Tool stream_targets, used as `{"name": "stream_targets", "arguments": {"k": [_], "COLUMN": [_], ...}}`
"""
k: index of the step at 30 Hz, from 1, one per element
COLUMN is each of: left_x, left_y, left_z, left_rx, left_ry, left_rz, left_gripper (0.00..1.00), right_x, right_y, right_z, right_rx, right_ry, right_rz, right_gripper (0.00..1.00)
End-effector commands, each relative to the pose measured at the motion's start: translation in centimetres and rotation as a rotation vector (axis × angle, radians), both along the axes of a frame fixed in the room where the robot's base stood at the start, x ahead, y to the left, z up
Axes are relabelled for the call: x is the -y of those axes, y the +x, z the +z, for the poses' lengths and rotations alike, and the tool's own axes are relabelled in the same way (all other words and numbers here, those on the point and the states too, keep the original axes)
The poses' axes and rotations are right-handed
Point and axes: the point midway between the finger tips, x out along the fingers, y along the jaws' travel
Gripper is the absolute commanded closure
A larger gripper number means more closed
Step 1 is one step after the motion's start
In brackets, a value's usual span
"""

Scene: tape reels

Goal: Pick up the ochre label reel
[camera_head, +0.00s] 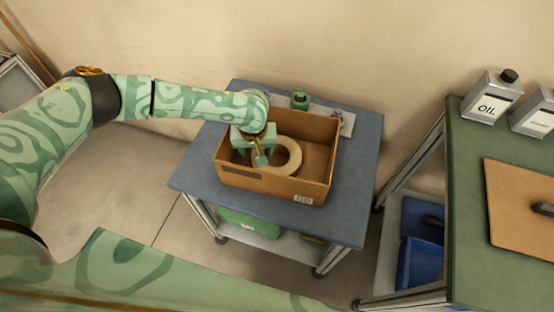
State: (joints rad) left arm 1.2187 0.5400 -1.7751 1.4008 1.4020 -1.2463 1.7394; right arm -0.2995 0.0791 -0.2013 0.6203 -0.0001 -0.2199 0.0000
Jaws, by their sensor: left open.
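A pale ochre ring-shaped reel (293,154) lies in an open brown cardboard box (264,184) on a blue-topped cart. My left gripper (261,160) reaches down into the box from the upper left. It is open, with a finger over the left part of the reel and its hole. Whether the fingers touch the reel cannot be told. The gripper and wrist hide the left side of the reel and part of the box's inside. My right gripper is not in view.
The blue cart top (355,190) is clear around the box's right side. A green item (299,100) stands behind the box. On the right, a green table (470,200) carries an oil can (490,98), another can (538,116) and a brown board (525,200).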

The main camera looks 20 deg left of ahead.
Motion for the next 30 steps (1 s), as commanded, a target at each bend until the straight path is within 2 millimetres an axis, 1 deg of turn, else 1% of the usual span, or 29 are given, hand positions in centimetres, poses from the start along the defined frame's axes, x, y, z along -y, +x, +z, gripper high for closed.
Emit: {"name": "stream_targets", "arguments": {"k": [1,4,6,9,14,15,17,18,21,27,30], "left_x": [-0.1,-0.2,-0.2,-0.3,-0.3,-0.3,-0.3,-0.3,-0.3,-0.3,-0.3], "left_y": [0.2,0.7,0.9,1.0,1.0,1.0,1.0,1.0,1.0,1.1,1.1], "left_z": [-1.2,-3.1,-4.2,-4.7,-4.4,-4.4,-4.4,-4.4,-4.4,-4.3,-3.6], "left_rx": [-0.003,-0.004,-0.005,-0.002,0.000,0.000,-0.001,-0.001,-0.001,0.000,0.002], "left_ry": [0.001,0.002,0.002,0.000,0.001,0.001,0.001,0.001,0.001,-0.001,-0.002], "left_rz": [0.000,-0.002,-0.002,-0.001,-0.001,-0.001,-0.001,-0.001,-0.001,0.000,0.000], "left_gripper": [0.41,0.41,0.41,0.41,0.41,0.47,0.63,0.74,1.00,1.00,1.00], "right_x": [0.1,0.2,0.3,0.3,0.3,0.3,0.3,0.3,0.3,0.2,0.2], "right_y": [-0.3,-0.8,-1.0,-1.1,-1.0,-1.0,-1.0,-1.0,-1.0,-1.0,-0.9], "right_z": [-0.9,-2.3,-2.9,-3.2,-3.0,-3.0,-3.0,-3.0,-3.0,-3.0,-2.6], "right_rx": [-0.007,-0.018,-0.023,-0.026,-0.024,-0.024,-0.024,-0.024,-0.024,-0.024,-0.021], "right_ry": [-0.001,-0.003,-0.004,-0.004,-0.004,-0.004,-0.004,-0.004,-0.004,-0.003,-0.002], "right_rz": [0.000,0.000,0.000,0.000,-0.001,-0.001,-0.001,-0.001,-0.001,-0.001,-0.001], "right_gripper": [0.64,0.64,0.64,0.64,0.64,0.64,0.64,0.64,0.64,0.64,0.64]}}
